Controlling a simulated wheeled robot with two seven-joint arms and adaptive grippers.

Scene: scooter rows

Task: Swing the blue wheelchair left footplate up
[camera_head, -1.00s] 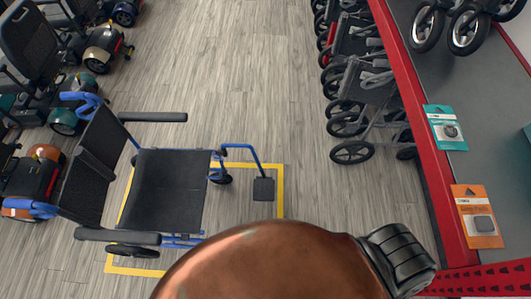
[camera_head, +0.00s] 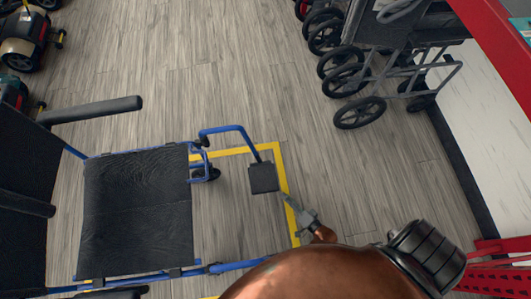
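The blue wheelchair (camera_head: 138,215) stands at the left with its black seat and faces right. Its left footplate (camera_head: 263,178) is a small black pad at the end of a bent blue hanger (camera_head: 228,129). The pad lies folded down, flat, near the yellow floor line. My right gripper (camera_head: 289,199) is just below and right of the pad, close to its lower right corner. I cannot tell whether they touch, or whether the fingers are open. My copper-coloured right arm hides the floor at the bottom. My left gripper is not in view.
A yellow floor outline (camera_head: 279,160) surrounds the wheelchair's front. Folded grey walkers with black wheels (camera_head: 360,112) stand at the upper right beside a red-edged display. Scooters (camera_head: 22,45) stand at the upper left. Wood floor between them is clear.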

